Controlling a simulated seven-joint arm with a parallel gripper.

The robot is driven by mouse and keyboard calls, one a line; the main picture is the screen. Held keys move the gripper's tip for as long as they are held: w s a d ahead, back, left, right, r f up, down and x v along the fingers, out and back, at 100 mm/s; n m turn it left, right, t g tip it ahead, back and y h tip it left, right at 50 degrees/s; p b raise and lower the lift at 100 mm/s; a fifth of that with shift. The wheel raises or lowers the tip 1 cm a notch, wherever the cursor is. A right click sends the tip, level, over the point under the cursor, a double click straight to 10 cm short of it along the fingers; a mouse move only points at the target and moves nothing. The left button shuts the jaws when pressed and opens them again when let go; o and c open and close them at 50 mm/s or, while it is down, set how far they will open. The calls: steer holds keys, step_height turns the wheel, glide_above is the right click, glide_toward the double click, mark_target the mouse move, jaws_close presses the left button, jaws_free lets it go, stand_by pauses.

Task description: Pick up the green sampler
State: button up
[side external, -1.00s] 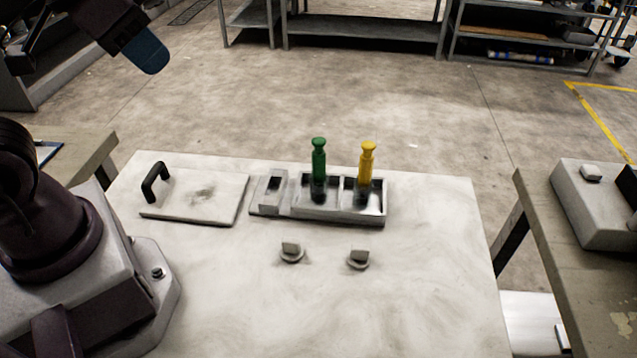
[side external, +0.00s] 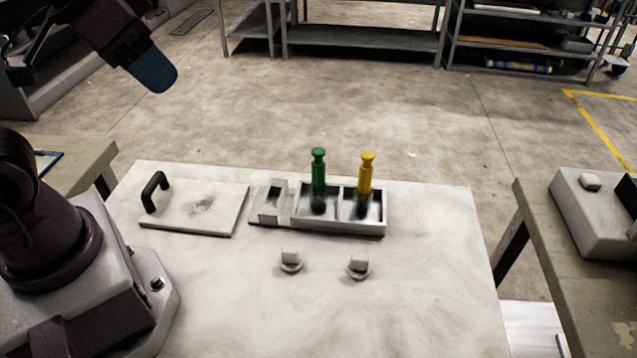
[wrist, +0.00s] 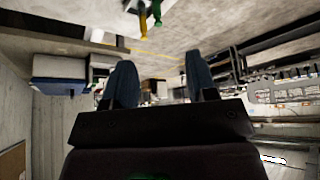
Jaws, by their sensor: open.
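The green sampler (side external: 318,172) stands upright in the left square compartment of a grey tray (side external: 340,228). The yellow sampler (side external: 366,174) stands upright in the compartment to its right. My gripper (side external: 160,80) is at the upper left of the side view, high above and left of the tray, well apart from the samplers. In the wrist view my gripper (wrist: 163,82) shows two blue fingers spread apart with nothing between them. The green sampler (wrist: 156,12) and yellow sampler (wrist: 142,22) show small at the top edge there.
A flat plate (side external: 195,208) with a black handle lies left of the tray on the white table (side external: 400,310). Two small grey knobs (side external: 291,260) (side external: 359,266) sit in front of the tray. A side table with a grey box (side external: 595,210) stands at right. The table's front is clear.

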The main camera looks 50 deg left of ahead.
steer(key=w+d+f+n+t+h, duration=0.1)
steer(key=w+d+f+n+t, duration=0.1)
steer(key=w+d+f, duration=0.45)
steer(key=w+d+f+n+t, duration=0.2)
steer(key=w+f, duration=0.2)
steer(key=w, duration=0.6)
steer(key=n+t+y, duration=0.2)
steer(key=t+y, duration=0.1)
steer(key=y, duration=0.1)
glide_toward(315, 154)
steer(key=w+d+f, duration=0.1)
steer(key=w+d, duration=0.2)
steer(key=w, duration=0.1)
steer(key=s+a+f+m+t+y, duration=0.1)
steer(key=s+a+f+t+y, duration=0.1)
steer(key=s+f+t+y, duration=0.25)
steer(key=shift+g+h, duration=0.25)
steer(key=shift+h, duration=0.1)
steer(key=x, duration=0.7)
steer(key=shift+w+r, duration=0.2)
steer(key=shift+r, duration=0.2)
steer(key=shift+m, duration=0.3)
steer(key=shift+d+r+x, duration=0.1)
steer(key=shift+d+x, duration=0.05)
steer(key=shift+x, duration=1.15)
steer(key=shift+d+r+x, duration=0.1)
steer(key=shift+d+x, duration=0.05)
steer(key=shift+x, duration=1.2)
steer(key=shift+w, duration=0.1)
